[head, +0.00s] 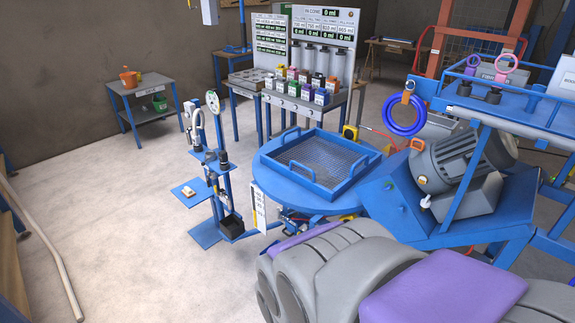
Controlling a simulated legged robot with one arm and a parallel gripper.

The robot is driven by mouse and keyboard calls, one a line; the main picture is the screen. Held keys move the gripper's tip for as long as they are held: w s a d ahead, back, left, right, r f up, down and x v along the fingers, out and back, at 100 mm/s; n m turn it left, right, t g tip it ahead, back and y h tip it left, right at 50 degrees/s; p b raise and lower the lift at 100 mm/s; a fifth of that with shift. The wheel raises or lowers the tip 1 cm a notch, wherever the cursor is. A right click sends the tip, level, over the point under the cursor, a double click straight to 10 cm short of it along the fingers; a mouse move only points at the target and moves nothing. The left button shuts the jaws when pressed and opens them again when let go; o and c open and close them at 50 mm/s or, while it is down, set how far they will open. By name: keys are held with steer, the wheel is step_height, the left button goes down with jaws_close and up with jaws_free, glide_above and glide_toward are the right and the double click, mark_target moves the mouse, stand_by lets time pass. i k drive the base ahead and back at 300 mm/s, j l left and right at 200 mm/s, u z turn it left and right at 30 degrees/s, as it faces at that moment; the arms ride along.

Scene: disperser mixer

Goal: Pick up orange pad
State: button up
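I cannot make out for sure which thing is the orange pad. A small orange piece (417,144) shows at the right, beside the grey motor and behind the round blue table; its shape looks like a loop or handle. Another small orange piece (407,98) is at the top of a hanging blue ring (404,118). An orange pot (128,79) stands on the small table at the far left. My grey and purple arm links fill the lower right. My gripper is not in view, so its state and what it touches are hidden.
A round blue table (275,190) bears a blue framed grate (325,163). A grey motor (452,160) sits on the blue machine at right. A blue stand (222,165) is left of the table. Coloured bottles (305,88) stand behind. Floor (90,220) at left is mostly clear.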

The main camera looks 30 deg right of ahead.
mark_target(188, 192)
steer(key=i+j+u, duration=0.3)
steer(key=i, duration=0.75)
steer(key=i+u, duration=0.25)
steer(key=i, duration=0.8)
steer(key=i+j+z, duration=0.1)
steer(key=i+z, duration=0.35)
steer(key=i+j+z, duration=0.3)
steer(key=i+z, duration=0.2)
steer(key=i+j+z, duration=0.7)
steer(key=j+z, duration=0.25)
steer(key=i+j+z, duration=0.2)
steer(key=j+z, duration=0.25)
steer(key=j, duration=0.25)
